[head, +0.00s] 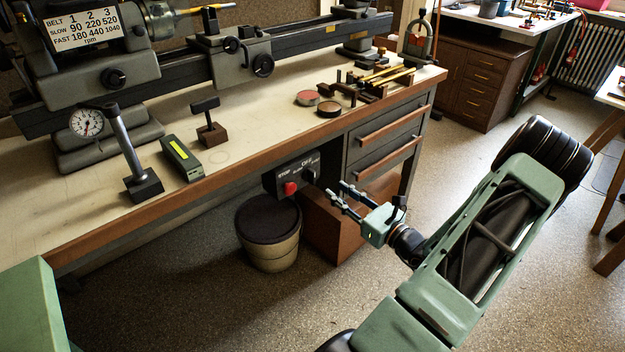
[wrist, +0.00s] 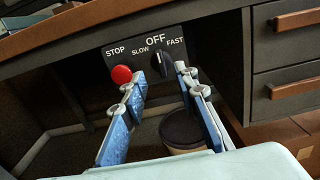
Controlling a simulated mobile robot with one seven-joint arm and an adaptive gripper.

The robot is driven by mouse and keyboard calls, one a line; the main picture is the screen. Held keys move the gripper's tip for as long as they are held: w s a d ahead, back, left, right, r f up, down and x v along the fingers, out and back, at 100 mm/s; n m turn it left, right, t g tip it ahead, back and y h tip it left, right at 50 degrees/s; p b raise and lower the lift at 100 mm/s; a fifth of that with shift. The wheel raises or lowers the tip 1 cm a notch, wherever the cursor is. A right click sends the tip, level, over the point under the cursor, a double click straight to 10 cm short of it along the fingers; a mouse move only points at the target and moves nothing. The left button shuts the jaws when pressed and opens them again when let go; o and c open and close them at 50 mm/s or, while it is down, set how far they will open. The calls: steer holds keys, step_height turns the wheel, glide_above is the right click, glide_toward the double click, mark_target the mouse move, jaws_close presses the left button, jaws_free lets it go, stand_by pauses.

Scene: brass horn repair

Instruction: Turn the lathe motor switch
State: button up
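The lathe motor switch is a black rotary knob (wrist: 161,63) on a dark switch box (head: 284,177) under the bench's front edge. In the wrist view its pointer stands upright toward OFF, between SLOW at left and FAST at right. A red STOP button (wrist: 121,74) sits to the knob's left; it also shows in the head view (head: 290,188). My gripper (head: 337,190) is open and empty, in front of the box and a little to its right in the head view. In the wrist view my fingertips (wrist: 162,78) lie either side of the knob, apparently short of it.
A round bin (head: 270,239) with a dark top stands on the floor below the box. Drawers (head: 386,142) with wooden handles are to the right. The bench edge (head: 220,186) overhangs the box. A brown block (head: 333,233) stands below my gripper.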

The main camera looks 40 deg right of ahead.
mark_target(315, 175)
steer(key=w, duration=0.3)
steer(key=w+b, duration=0.1)
steer(key=w, duration=0.5)
steer(key=shift+w+a+f, duration=0.1)
steer(key=shift+w+a, duration=0.3)
jaws_close()
